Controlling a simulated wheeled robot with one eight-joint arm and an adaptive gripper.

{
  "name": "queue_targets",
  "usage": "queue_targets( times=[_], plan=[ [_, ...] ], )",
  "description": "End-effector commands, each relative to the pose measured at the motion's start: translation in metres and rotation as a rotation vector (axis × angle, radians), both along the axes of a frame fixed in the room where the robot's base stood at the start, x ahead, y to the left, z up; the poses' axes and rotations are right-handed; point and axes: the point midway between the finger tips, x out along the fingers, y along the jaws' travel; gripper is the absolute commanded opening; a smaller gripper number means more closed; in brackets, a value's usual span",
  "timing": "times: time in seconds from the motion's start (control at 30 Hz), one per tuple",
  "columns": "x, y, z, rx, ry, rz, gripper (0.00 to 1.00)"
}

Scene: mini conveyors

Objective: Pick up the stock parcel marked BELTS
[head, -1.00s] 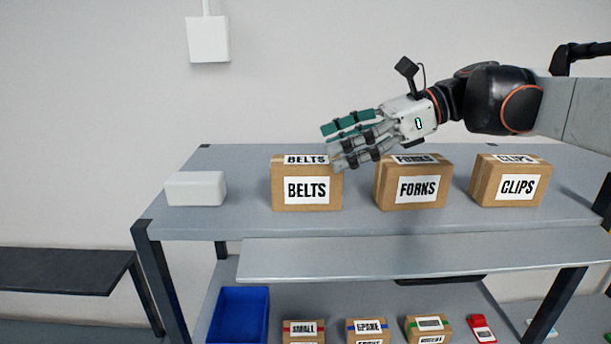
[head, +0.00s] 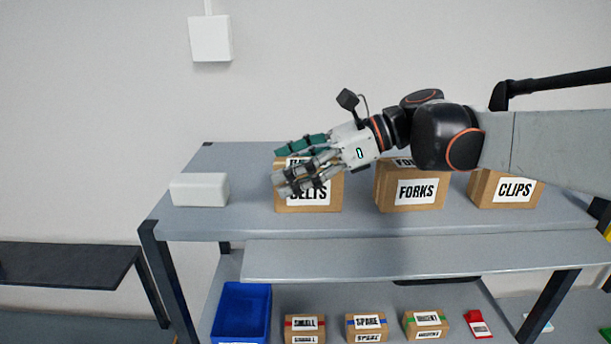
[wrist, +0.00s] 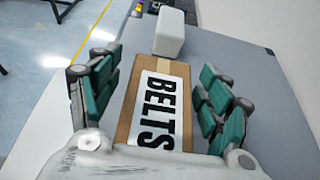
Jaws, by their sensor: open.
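The BELTS parcel (head: 325,201) is a brown cardboard box with a white label, standing on the grey upper shelf (head: 250,222). In the head view my gripper (head: 278,168) is in front of it and hides part of its label. In the wrist view the BELTS parcel (wrist: 178,82) lies between the two sets of green-padded fingers (wrist: 155,98), with its label facing the camera. The fingers are open, with a gap visible at left and at right. Whether any finger touches the box cannot be told.
The FORKS parcel (head: 411,200) and CLIPS parcel (head: 505,192) stand to the right on the same shelf. A white block (head: 200,189) stands to the left. Below are a blue bin (head: 243,310) and several small boxes. The shelf is clear between the white block and BELTS.

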Motion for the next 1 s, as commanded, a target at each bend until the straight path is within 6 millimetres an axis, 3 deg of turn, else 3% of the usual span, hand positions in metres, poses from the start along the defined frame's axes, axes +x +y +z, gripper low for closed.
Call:
queue_targets(
  times=[0.07,0.3,0.77,1.0],
  plan=[
    [0.000,0.000,0.000,0.000,0.000,0.000,0.72],
    [0.000,0.000,0.000,0.000,0.000,0.000,0.18],
    [0.000,0.000,0.002,0.000,0.000,0.000,0.17],
    [0.000,0.000,0.020,0.001,0.000,0.000,0.17]
  ],
)
